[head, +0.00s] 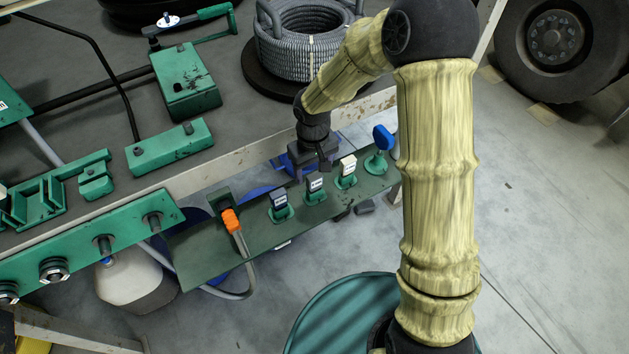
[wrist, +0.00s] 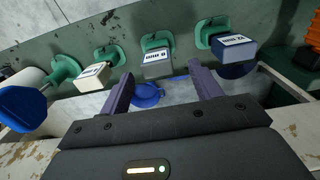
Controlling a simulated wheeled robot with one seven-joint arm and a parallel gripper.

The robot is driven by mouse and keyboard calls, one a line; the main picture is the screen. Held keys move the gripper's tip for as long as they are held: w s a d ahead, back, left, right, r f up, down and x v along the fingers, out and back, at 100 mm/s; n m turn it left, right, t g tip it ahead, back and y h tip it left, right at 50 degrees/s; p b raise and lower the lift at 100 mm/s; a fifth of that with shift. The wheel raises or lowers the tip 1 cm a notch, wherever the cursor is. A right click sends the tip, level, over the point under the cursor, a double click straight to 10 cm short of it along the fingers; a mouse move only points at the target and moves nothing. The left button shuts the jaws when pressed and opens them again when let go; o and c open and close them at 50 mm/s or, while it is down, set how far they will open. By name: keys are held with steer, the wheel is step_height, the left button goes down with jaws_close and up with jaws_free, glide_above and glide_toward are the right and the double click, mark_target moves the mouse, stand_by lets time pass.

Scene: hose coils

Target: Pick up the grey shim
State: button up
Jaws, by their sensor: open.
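The grey shim (head: 314,185) is a small labelled block in a green holder on the green shelf (head: 262,243). It stands between a dark blue block (head: 279,200) and a white block (head: 347,168). In the wrist view the grey shim (wrist: 157,66) is upper centre, just beyond and between my fingertips. My gripper (wrist: 161,75) is open and empty, with one purple finger to each side of the shim's line. In the head view my gripper (head: 310,163) is just behind the shim's row, its fingers partly hidden. I cannot tell whether it touches the shim.
The white block (wrist: 92,77) and dark blue block (wrist: 233,51) flank the shim closely. A blue knob (head: 384,138) stands at the row's right end, an orange handle (head: 231,220) at its left. The table edge (head: 200,172) runs behind. A grey hose coil (head: 305,45) lies on the table.

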mark_target(316, 177)
steer(key=shift+f, duration=0.6)
steer(key=shift+s+d+f+p, duration=0.1)
steer(key=shift+d+f+p, duration=0.15)
steer(key=shift+f, duration=1.1)
steer(key=shift+d+f+p, duration=0.1)
steer(key=shift+f+p, duration=0.2)
steer(key=shift+f, duration=1)
steer(key=c, duration=1.1)
steer(key=shift+r, duration=0.15)
